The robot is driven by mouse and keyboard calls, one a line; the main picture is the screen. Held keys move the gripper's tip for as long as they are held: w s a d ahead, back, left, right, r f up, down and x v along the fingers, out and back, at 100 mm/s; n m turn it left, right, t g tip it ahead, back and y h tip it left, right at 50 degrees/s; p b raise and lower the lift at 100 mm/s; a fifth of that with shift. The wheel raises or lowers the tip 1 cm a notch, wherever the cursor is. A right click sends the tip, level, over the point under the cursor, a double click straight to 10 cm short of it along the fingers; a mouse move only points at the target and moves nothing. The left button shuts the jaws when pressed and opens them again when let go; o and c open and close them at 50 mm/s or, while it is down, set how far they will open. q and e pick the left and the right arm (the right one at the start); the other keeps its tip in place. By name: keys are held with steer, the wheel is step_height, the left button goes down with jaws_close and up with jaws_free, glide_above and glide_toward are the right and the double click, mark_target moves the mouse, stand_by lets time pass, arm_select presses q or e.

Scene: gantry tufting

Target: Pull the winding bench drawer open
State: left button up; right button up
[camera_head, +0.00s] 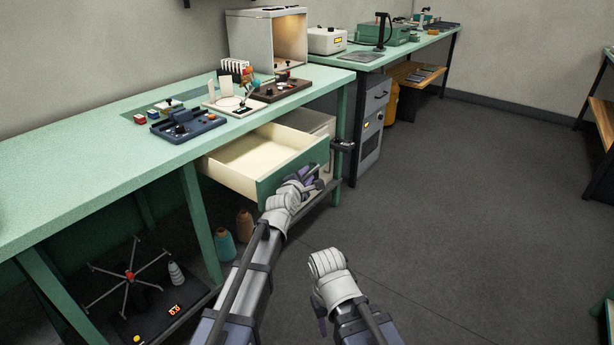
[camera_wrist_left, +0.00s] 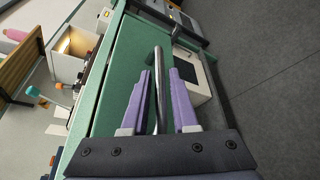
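The winding bench (camera_head: 90,170) has a pale green top, and its drawer (camera_head: 248,157) stands well open, showing an empty cream inside. The green drawer front (camera_head: 270,182) faces my left gripper (camera_head: 312,181). In the left wrist view, a metal bar handle (camera_wrist_left: 158,62) on the green front (camera_wrist_left: 125,65) runs between the two purple fingers of my left gripper (camera_wrist_left: 161,72). The fingers are apart, with a gap showing beside the bar.
Small devices (camera_head: 187,124) stand on the bench top. Yarn cones (camera_head: 225,245) and a winder with spokes (camera_head: 130,276) are under the bench. A grey cabinet (camera_head: 370,130) stands beyond the drawer. The floor (camera_head: 470,220) to the right is clear.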

arm_select(q)
steer(key=p+v, duration=0.1)
steer(key=v, duration=0.6)
steer(key=shift+s+a+p, duration=0.1)
steer(key=shift+s+p, duration=0.25)
steer(key=shift+s, duration=0.1)
